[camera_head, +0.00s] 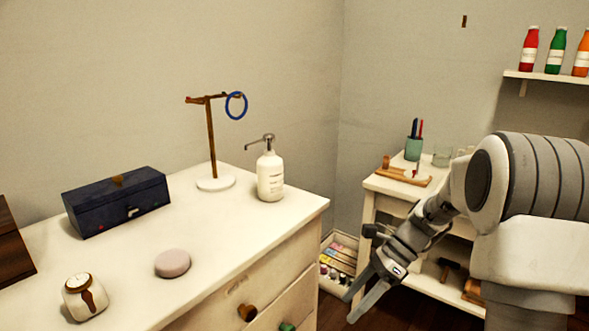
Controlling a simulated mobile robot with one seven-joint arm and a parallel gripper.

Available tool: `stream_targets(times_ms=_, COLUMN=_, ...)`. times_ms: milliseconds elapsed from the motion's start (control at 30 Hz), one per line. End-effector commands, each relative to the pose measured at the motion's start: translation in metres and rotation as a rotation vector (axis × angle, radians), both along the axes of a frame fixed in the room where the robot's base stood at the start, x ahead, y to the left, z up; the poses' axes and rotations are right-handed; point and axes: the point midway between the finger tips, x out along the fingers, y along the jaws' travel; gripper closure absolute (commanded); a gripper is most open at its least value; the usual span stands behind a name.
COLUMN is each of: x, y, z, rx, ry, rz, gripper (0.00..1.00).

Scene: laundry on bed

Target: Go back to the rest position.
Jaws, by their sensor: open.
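My gripper (366,287) hangs at the lower middle right, its fingers pointing down and to the left. The two fingers are apart and nothing shows between them. It is in front of the small white shelf table and to the right of the dresser corner, touching neither as far as I can see. My arm comes in from the right.
Behind my arm stands a small table (378,185). A wall shelf (550,77) holds bottles.

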Motion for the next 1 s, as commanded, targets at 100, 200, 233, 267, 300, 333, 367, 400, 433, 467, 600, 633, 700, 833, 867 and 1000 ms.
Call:
stream_targets(times_ms=100, x=-0.019, y=0.004, z=0.029, rx=-0.067, ry=-0.143, rz=0.140, gripper=0.24)
stream_targets(times_ms=200, x=-0.035, y=0.005, z=0.048, rx=-0.123, ry=-0.255, rz=0.260, gripper=0.24)
stream_targets(times_ms=233, x=-0.040, y=0.005, z=0.054, rx=-0.139, ry=-0.289, rz=0.296, gripper=0.24)
stream_targets(times_ms=267, x=-0.046, y=0.005, z=0.059, rx=-0.156, ry=-0.321, rz=0.333, gripper=0.24)
stream_targets(times_ms=300, x=-0.053, y=0.005, z=0.066, rx=-0.178, ry=-0.363, rz=0.382, gripper=0.24)
stream_targets(times_ms=333, x=-0.058, y=0.005, z=0.071, rx=-0.195, ry=-0.395, rz=0.419, gripper=0.24)
stream_targets(times_ms=367, x=-0.063, y=0.005, z=0.076, rx=-0.211, ry=-0.426, rz=0.457, gripper=0.24)
stream_targets(times_ms=400, x=-0.071, y=0.005, z=0.082, rx=-0.234, ry=-0.467, rz=0.508, gripper=0.24)
stream_targets(times_ms=433, x=-0.076, y=0.005, z=0.086, rx=-0.252, ry=-0.498, rz=0.545, gripper=0.24)
stream_targets(times_ms=467, x=-0.082, y=0.005, z=0.091, rx=-0.268, ry=-0.528, rz=0.585, gripper=0.24)
stream_targets(times_ms=600, x=-0.107, y=0.003, z=0.108, rx=-0.351, ry=-0.663, rz=0.767, gripper=0.24)
stream_targets(times_ms=633, x=-0.113, y=0.003, z=0.111, rx=-0.369, ry=-0.689, rz=0.806, gripper=0.24)
stream_targets(times_ms=700, x=-0.125, y=0.001, z=0.118, rx=-0.412, ry=-0.753, rz=0.899, gripper=0.24)
stream_targets(times_ms=833, x=-0.148, y=-0.002, z=0.128, rx=-0.494, ry=-0.861, rz=1.072, gripper=0.24)
stream_targets(times_ms=867, x=-0.153, y=-0.003, z=0.130, rx=-0.515, ry=-0.885, rz=1.113, gripper=0.24)
stream_targets(times_ms=1000, x=-0.174, y=-0.008, z=0.136, rx=-0.601, ry=-0.979, rz=1.286, gripper=0.24)
